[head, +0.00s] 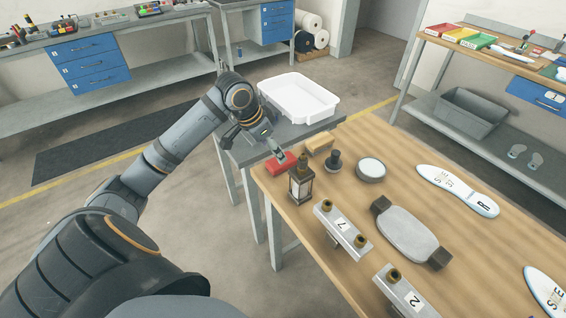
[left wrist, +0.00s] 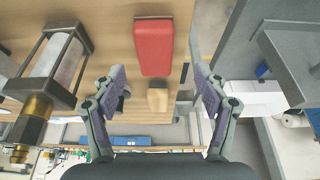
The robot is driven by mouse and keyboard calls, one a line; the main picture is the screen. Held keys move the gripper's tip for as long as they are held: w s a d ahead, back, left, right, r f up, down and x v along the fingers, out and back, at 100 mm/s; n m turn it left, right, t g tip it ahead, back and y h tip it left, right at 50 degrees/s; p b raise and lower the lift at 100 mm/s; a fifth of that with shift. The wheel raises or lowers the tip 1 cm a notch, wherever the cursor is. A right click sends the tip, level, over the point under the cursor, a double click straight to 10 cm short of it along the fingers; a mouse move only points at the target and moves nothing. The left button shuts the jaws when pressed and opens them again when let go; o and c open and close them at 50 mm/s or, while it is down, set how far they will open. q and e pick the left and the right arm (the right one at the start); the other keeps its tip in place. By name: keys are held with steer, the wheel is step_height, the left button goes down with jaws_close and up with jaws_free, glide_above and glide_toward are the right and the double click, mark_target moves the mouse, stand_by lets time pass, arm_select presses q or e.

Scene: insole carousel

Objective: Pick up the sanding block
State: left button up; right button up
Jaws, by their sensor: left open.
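A red block (head: 281,165) lies near the left corner of the wooden table, with a smaller tan block (head: 320,144) beyond it. The frames do not label either as the sanding block. My left gripper (head: 256,148) is at the table corner, with one fingertip by the red block. In the left wrist view the gripper (left wrist: 160,76) is open and empty. The red block (left wrist: 154,45) lies ahead, between the lines of the fingers, and the tan block (left wrist: 157,100) appears between them below it. My right gripper is not in view.
A lantern-like framed holder (head: 300,187) stands close to the red block; it also shows in the left wrist view (left wrist: 55,62). A dark knob (head: 334,160), a round disc (head: 371,169) and a grey pad (head: 405,232) lie farther right. A white tray (head: 299,98) sits on the grey side table.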

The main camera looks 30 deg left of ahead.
arm_select(q)
steer(key=shift+w+f, duration=0.15)
steer(key=shift+f, duration=0.1)
steer(key=shift+d+f, duration=0.25)
steer(key=x, duration=0.4)
steer(key=shift+d+f, duration=0.2)
steer(key=c, duration=1.3)
step_height(320, 180, up, 10)
steer(key=shift+r+p, duration=0.1)
steer(key=shift+p, duration=0.25)
